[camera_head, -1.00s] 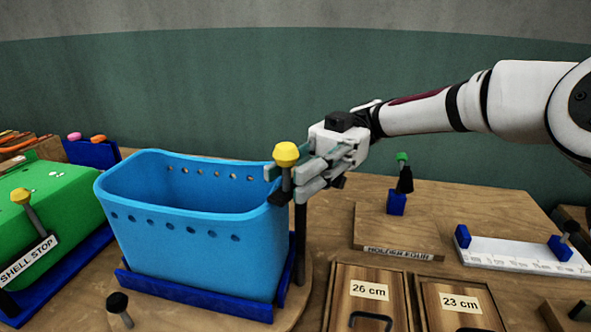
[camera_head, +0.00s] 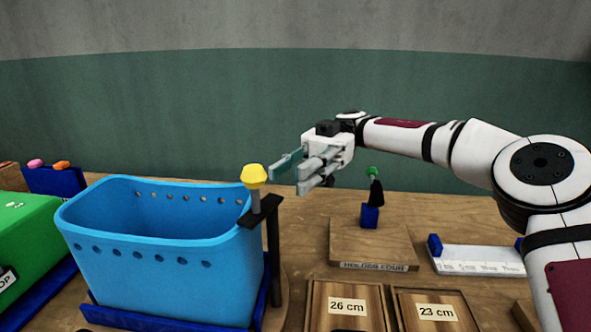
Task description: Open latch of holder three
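A blue bin (camera_head: 165,265) with a row of small holes stands in a blue cradle (camera_head: 180,322) at the left. A black post with a flat arm (camera_head: 272,245) stands at the bin's right side. A yellow-knobbed latch (camera_head: 254,177) sits upright on that arm, by the bin's rim. No holder three label is readable here, so I cannot tell for sure that this is it. My gripper (camera_head: 285,177) is open and empty, to the right of the yellow knob and apart from it.
The holder four board (camera_head: 372,246) carries a blue block with a green-tipped black lever (camera_head: 375,185). Wooden boxes labelled 26 cm (camera_head: 347,306) and 23 cm (camera_head: 436,311) are in front. A green box (camera_head: 25,245) is far left.

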